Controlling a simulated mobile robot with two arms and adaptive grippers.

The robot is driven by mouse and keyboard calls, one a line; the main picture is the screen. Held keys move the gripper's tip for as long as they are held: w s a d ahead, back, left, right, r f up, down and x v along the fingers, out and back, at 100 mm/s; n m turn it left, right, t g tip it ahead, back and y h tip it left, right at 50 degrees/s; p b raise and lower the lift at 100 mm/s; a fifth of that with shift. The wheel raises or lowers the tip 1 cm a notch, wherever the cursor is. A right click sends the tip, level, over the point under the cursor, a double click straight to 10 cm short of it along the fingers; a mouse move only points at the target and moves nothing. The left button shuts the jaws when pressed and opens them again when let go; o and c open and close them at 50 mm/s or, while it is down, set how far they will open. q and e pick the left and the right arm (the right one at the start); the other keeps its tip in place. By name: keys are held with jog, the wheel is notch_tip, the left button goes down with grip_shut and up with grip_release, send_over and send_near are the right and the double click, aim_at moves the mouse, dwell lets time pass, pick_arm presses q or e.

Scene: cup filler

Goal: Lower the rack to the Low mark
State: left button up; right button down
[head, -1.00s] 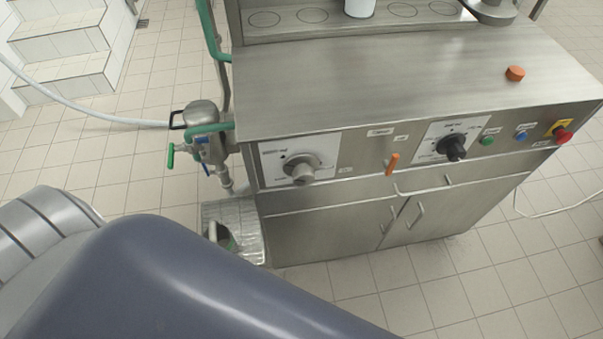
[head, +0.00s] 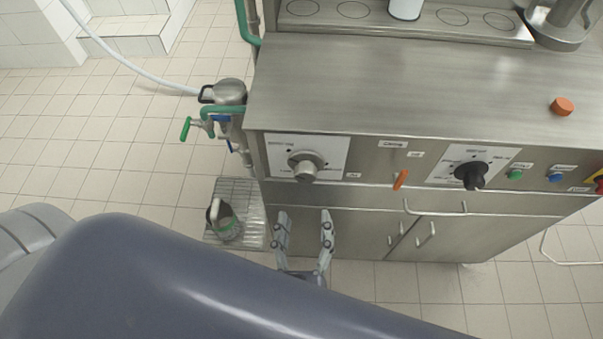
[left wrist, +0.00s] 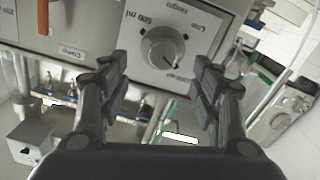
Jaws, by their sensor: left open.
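A grey round knob (head: 305,166) sits on a white dial plate (head: 337,150) at the left of the machine's front panel. The left wrist view shows this knob (left wrist: 162,47) close up, with printed marks around it, one reading "Low" and one "500 ml". Which mark the knob points at is too small to tell. My left gripper (head: 304,222) is open and empty, just below and in front of the knob, its fingers pointing up toward the panel. In the wrist view its fingers (left wrist: 160,68) frame the knob without visible contact. My right gripper is out of view.
To the right are an orange lever (head: 401,180), a black knob (head: 471,174) and several buttons. Drawer handles stick out below.

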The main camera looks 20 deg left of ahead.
aim_at(305, 179)
pick_arm(q)
jog(key=x, duration=0.3)
jog(key=p+x, duration=0.1)
jog(key=x, duration=0.5)
jog(key=shift+w+a+r, duration=0.25)
jog(key=shift+w+a, duration=0.05)
jog(key=shift+a, duration=0.1)
jog(key=shift+w+a+p, duration=0.2)
jog(key=shift+w+p, duration=0.1)
jog(key=shift+w, duration=0.2)
jog(key=c, duration=1.1)
